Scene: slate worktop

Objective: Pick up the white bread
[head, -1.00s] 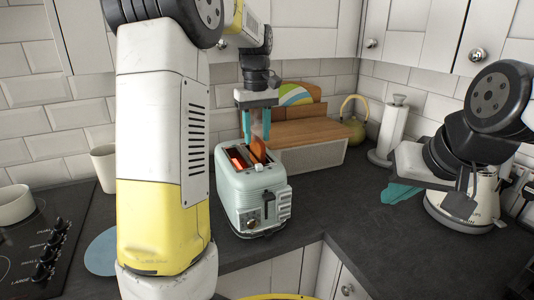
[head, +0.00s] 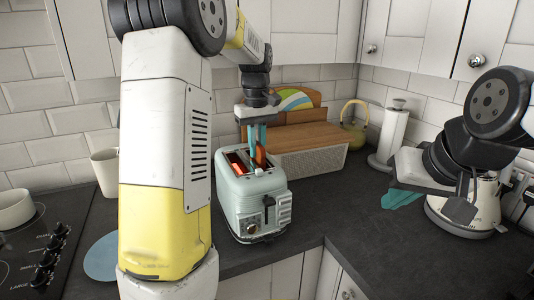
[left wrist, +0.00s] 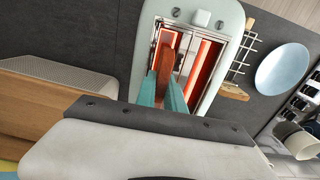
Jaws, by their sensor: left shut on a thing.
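The white bread (head: 260,157) is a slice that looks orange-brown in the glow. It stands upright in a slot of the pale green toaster (head: 257,196), its top sticking out. My left gripper (head: 258,142) points down over the toaster, its teal fingers shut on the top of the slice. In the left wrist view the bread (left wrist: 166,54) shows between the teal fingers (left wrist: 163,88), in the left slot. The other slot glows red and looks empty. My right gripper (head: 403,196) has teal fingers low over the worktop at right; their gap cannot be made out.
A wooden-lidded bread bin (head: 312,150) stands behind the toaster. A paper towel holder (head: 390,138), a yellow kettle (head: 354,125) and a cream appliance (head: 470,208) are to the right. A blue plate (head: 100,258) lies left. The worktop (head: 335,205) right of the toaster is clear.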

